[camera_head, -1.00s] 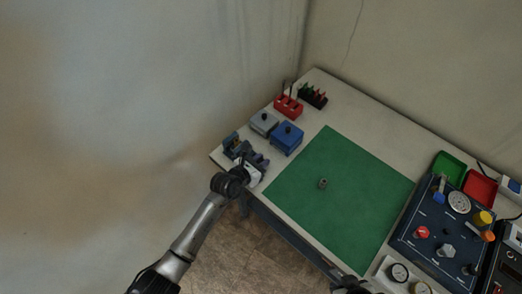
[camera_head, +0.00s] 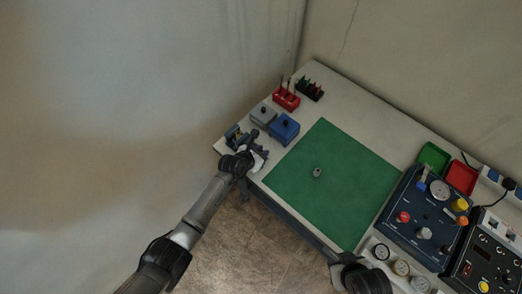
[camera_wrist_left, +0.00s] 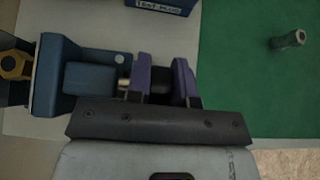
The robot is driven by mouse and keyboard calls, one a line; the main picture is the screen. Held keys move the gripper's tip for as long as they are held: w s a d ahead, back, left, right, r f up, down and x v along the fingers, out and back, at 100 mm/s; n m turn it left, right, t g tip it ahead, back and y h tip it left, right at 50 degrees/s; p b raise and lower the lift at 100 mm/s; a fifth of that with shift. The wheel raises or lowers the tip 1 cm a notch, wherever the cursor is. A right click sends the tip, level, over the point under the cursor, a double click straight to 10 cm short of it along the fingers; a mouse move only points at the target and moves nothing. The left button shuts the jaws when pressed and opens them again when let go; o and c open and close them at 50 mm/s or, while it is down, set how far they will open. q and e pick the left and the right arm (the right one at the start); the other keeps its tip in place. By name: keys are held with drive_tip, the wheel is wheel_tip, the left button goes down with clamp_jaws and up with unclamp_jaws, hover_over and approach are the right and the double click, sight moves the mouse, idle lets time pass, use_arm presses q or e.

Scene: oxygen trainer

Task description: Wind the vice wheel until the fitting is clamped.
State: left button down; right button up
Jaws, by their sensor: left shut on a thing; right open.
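The blue vice (camera_head: 234,137) stands at the near left corner of the bench; its body (camera_wrist_left: 46,76) fills the left of the left wrist view. A brass hex fitting (camera_wrist_left: 14,65) sits at the vice's far left end; whether the jaws touch it I cannot tell. My left gripper (camera_head: 258,157) is at the vice's right end. In the left wrist view its purple-padded fingers (camera_wrist_left: 162,80) are shut on a dark part in line with the vice screw, apparently the vice wheel, mostly hidden. My right arm shows at the bottom edge; its fingers are not visible.
A grey fitting (camera_head: 316,173) stands on the green mat (camera_head: 340,205), otherwise clear. A dark control panel (camera_head: 425,215) and gauges fill the right side.

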use_arm(q)
drive_tip(key=shift+d, duration=0.15)
drive_tip(key=c, duration=1.3)
unclamp_jaws()
drive_tip(key=shift+s, duration=0.1)
drive_tip(key=shift+a+r, duration=0.15)
drive_tip(key=shift+a, duration=0.05)
drive_tip(key=shift+p+v, duration=1.3)
drive_tip(key=shift+v, duration=5.4)
drive_tip(key=shift+s, duration=0.1)
